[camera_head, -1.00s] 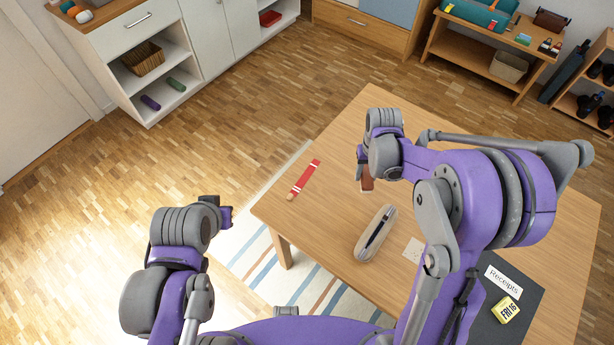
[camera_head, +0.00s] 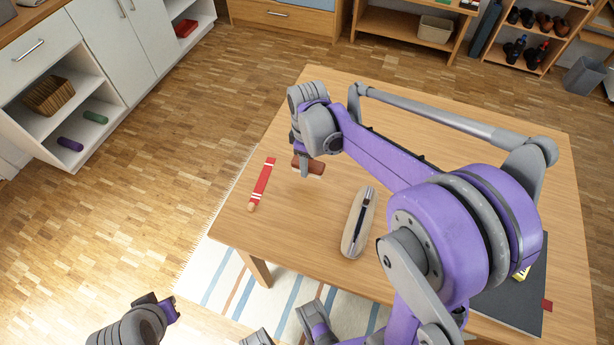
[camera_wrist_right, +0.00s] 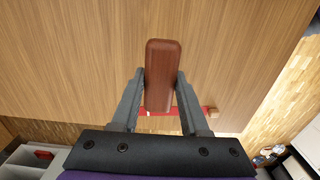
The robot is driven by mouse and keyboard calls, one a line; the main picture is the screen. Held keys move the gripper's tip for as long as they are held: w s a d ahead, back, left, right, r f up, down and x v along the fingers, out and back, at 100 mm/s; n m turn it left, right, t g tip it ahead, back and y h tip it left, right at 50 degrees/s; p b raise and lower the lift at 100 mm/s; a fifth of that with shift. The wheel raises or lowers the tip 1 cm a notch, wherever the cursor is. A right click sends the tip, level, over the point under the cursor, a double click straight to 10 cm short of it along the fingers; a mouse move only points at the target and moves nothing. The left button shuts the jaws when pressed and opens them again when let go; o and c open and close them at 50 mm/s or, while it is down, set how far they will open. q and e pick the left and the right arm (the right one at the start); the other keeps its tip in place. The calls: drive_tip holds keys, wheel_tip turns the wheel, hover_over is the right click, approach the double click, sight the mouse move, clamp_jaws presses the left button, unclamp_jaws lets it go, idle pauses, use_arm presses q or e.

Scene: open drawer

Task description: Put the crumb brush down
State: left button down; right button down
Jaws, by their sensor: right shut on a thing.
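The crumb brush (camera_head: 312,167) has a brown wooden back with a pale edge beneath it. It also shows in the right wrist view (camera_wrist_right: 161,70), upright in the picture between two grey fingers. My right gripper (camera_head: 303,168) is shut on it, over the left part of the wooden table (camera_head: 300,215). Whether the brush touches the tabletop I cannot tell. My left gripper (camera_head: 158,302) is low at the left, away from the table; its finger opening is not clear.
A red striped strip (camera_head: 262,183) lies left of the brush. A beige oblong tray (camera_head: 348,243) with a dark pen lies to its right. A dark mat (camera_head: 525,300) is at the table's right. Bare wood surrounds the brush.

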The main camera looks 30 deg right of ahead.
sight(307, 181)
drive_tip(key=shift+w+f+b, duration=0.1)
drive_tip(key=shift+f+b, duration=0.2)
drive_tip(key=shift+f, duration=2.45)
drive_tip(key=shift+f, duration=0.2)
drive_tip(key=shift+c, duration=2.1)
unclamp_jaws()
drive_tip(key=shift+r, duration=0.1)
